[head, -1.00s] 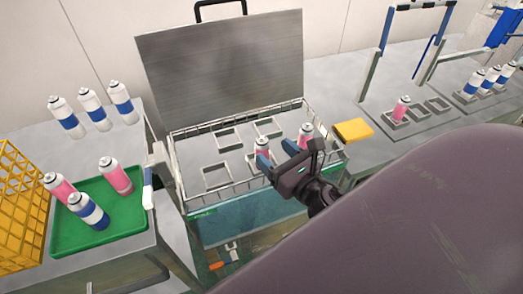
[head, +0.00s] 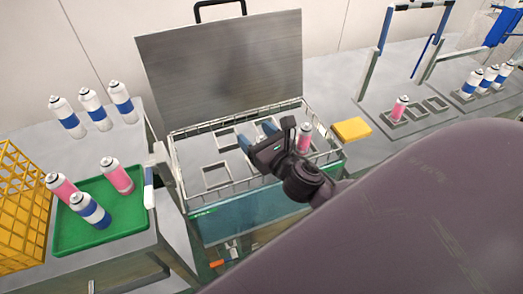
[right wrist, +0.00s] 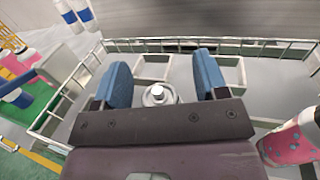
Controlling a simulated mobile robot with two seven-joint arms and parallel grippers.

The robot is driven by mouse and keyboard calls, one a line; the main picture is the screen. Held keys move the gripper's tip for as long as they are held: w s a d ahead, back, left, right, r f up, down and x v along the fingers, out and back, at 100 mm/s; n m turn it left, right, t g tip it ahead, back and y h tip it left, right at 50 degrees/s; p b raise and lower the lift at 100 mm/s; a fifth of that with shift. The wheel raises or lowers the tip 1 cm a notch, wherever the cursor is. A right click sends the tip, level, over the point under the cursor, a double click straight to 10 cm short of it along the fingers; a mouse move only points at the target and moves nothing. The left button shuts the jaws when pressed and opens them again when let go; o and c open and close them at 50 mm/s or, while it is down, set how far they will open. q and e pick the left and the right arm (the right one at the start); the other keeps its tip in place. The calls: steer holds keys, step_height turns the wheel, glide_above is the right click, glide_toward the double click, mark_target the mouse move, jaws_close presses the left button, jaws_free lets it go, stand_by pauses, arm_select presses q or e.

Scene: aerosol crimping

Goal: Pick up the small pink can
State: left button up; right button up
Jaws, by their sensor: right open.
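My right gripper (head: 257,134) is over the wire basket (head: 240,186), open, with its blue fingers pointing down and away. In the right wrist view, the white and silver top of a can (right wrist: 160,95) shows between the two fingers, with gaps on both sides. Its body is hidden by the gripper, and in the head view the gripper covers it. A pink can (head: 305,138) stands upright in the basket's right part, to the right of the gripper; it also shows in the right wrist view (right wrist: 292,141). My left gripper is out of view.
A green tray (head: 75,238) on the left holds two pink cans and a blue-banded can. Several blue-banded cans stand behind it and far right. A yellow block (head: 352,130) lies right of the basket. The raised metal lid (head: 225,70) stands behind the basket.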

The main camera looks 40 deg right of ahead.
steer(key=c, duration=0.5)
jaws_close()
steer(key=shift+r, duration=0.25)
step_height(320, 180, up, 20)
steer(key=p, duration=0.5)
steer(key=shift+f, duration=0.2)
